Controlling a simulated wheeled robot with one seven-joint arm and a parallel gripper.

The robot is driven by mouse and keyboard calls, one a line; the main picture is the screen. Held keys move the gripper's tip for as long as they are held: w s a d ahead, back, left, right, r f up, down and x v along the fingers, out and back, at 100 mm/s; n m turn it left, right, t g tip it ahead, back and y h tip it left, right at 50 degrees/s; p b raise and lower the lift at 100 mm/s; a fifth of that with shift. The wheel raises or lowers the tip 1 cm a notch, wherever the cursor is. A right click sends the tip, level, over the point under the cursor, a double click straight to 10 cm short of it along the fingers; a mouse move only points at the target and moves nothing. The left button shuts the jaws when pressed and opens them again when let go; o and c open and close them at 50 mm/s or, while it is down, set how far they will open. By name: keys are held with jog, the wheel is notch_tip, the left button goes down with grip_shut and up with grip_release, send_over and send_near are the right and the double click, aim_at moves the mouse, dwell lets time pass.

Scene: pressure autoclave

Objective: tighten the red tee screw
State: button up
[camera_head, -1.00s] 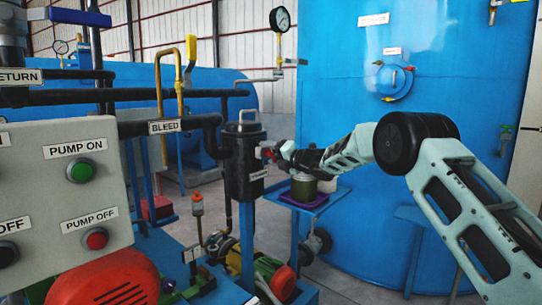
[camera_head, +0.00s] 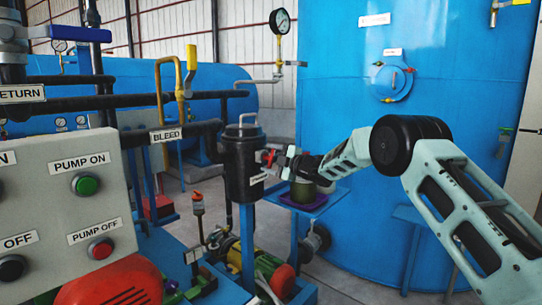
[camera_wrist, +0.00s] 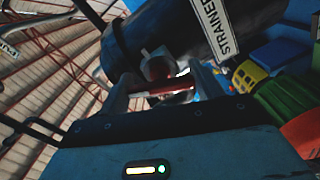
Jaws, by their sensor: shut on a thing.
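The red tee screw (camera_head: 268,158) sticks out from the right side of the black strainer body (camera_head: 241,166). In the wrist view its red cross bar (camera_wrist: 166,87) lies between my two fingers, in front of the dark strainer cylinder. My gripper (camera_head: 279,160) is shut on the red tee screw, reaching in from the right. In the wrist view my gripper (camera_wrist: 163,90) has a finger at each end of the bar. The screw's shaft is mostly hidden, and I cannot tell how far in it sits.
The big blue vessel (camera_head: 420,60) stands behind my arm. The control panel (camera_head: 60,215) is at left. The bleed pipe (camera_head: 200,128) runs into the strainer's left side.

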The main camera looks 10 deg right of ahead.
jog(key=m+p, duration=0.3)
jog(key=m, duration=0.4)
jog(key=shift+p, duration=0.4)
jog(key=m+p, duration=0.2)
jog(key=m, duration=0.4)
jog(key=shift+s+f+p, duration=0.1)
jog(key=shift+p, duration=0.2)
jog(key=shift+m, duration=0.4)
jog(key=o, duration=1)
jog(key=b+v, duration=0.3)
jog(key=v, duration=1.4)
jog(key=shift+s+d+b, duration=0.1)
jog(key=shift+s+b, duration=0.05)
jog(key=shift+b, duration=0.2)
